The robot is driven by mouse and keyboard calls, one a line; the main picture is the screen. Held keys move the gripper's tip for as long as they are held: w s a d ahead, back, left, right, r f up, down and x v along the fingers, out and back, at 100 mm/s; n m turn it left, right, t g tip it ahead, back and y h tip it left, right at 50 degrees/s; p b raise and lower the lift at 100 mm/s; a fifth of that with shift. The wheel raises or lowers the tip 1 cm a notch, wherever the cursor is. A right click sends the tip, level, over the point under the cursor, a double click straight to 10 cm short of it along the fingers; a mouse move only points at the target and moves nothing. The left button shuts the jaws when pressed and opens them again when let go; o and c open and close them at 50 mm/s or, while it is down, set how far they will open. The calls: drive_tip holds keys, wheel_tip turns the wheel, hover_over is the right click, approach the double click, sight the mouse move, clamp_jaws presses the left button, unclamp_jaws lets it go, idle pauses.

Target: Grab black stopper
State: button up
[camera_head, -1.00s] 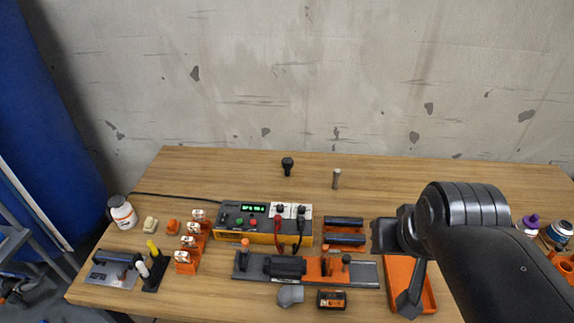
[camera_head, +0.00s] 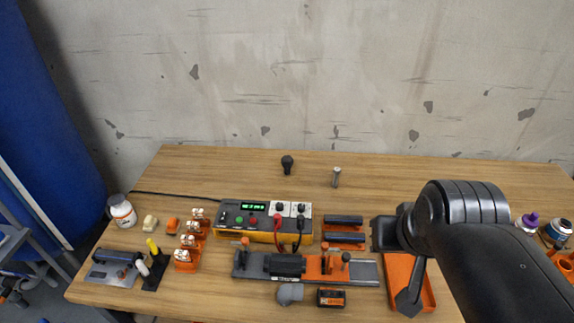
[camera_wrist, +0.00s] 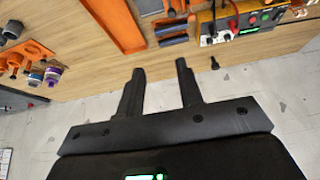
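The black stopper (camera_head: 287,164), a dark rounded knob on a narrower stem, stands upright near the back edge of the wooden table in the head view. A small dark knob that looks like the same stopper (camera_wrist: 214,63) shows in the wrist view, just right of the right finger. My gripper (camera_wrist: 161,70) is open, with nothing between its two fingers. The stopper is outside the fingers and apart from them. In the head view my arm hides most of the gripper.
A metal pin (camera_head: 336,177) stands right of the stopper. In front are a power supply (camera_head: 235,221) with red and black leads, a clamp fixture (camera_head: 365,273) and an orange tray (camera_head: 428,290). The wall (camera_head: 290,75) rises behind. Table around the stopper is clear.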

drive_tip(key=o, duration=0.6)
